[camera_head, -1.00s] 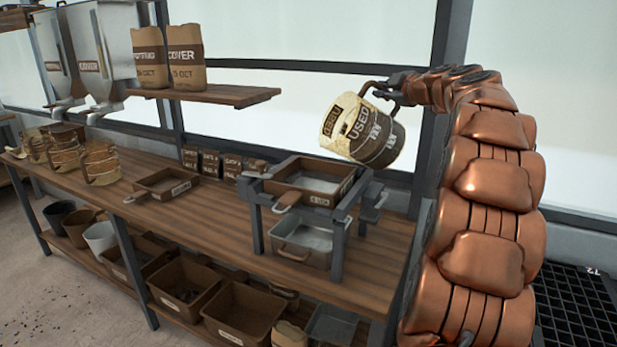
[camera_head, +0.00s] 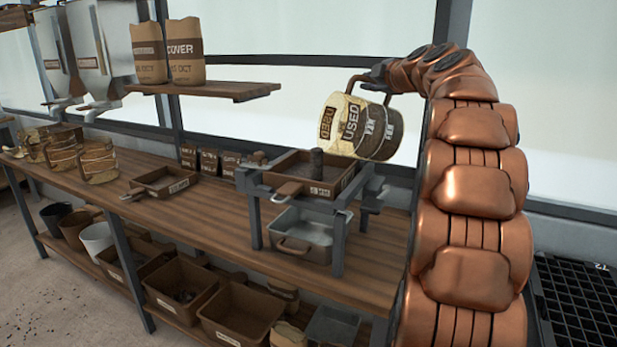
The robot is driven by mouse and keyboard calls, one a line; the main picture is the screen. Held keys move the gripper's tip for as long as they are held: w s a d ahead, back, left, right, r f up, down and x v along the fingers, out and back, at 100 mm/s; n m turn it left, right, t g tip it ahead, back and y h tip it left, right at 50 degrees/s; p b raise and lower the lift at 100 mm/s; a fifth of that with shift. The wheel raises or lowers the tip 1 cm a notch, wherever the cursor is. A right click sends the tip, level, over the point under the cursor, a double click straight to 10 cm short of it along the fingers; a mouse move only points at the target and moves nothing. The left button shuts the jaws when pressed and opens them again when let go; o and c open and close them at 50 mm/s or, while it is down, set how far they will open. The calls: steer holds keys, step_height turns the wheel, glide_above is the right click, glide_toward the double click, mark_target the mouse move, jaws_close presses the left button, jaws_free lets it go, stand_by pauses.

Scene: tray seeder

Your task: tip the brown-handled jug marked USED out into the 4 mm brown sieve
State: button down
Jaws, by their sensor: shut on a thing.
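The jug marked USED (camera_head: 350,128) is cream and dark with a brown handle. It is tipped far over above the bench, mouth to the left and down. My gripper (camera_head: 376,80) is shut on its handle; the fingertips are partly hidden. A brown-framed sieve (camera_head: 325,191) rests on a grey stand below the jug's mouth. Its front label is too small to read surely. A short dark column (camera_head: 316,164) stands between the jug's mouth and the sieve, looking like falling material. Dark material covers part of the sieve's inside.
A metal pan (camera_head: 303,235) sits under the sieve in the stand (camera_head: 338,242). Another brown sieve (camera_head: 160,184) lies on the bench to the left, with several jugs (camera_head: 95,160) beyond. A shelf (camera_head: 215,92) with paper bags hangs behind. Crates stand below.

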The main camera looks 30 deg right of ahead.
mark_target(357, 80)
steer(key=shift+w+a+r+n+h+b, duration=0.15)
steer(key=shift+a+n+b, duration=0.1)
steer(key=shift+a+b, duration=0.35)
steer(key=shift+w+a+f+n+h+b, duration=0.1)
steer(key=shift+w+a+n+b, duration=0.1)
steer(key=shift+a+b, duration=0.35)
steer(key=shift+w+a+r+n+h+b, duration=0.15)
steer(key=shift+a+n+b, duration=0.2)
steer(key=shift+a, duration=0.4)
steer(key=shift+w+a+r+n+b, duration=0.15)
steer(key=shift+a+r+n+b, duration=0.15)
steer(key=shift+a, duration=0.2)
steer(key=shift+w+a+r+n+b, duration=0.15)
steer(key=shift+a+r+b, duration=0.05)
steer(key=shift+a+b, duration=0.3)
steer(key=shift+w+a+r+n+b, duration=0.15)
steer(key=shift+a+r+n+b, duration=0.15)
steer(key=shift+a, duration=0.25)
steer(key=w+a+r+n+h+b, duration=0.1)
steer(key=a+n+b, duration=0.3)
steer(key=a, duration=0.5)
steer(key=shift+w+a+g+h+b, duration=0.15)
steer(key=shift+w+g+h+b, duration=0.2)
steer(key=shift+w, duration=0.5)
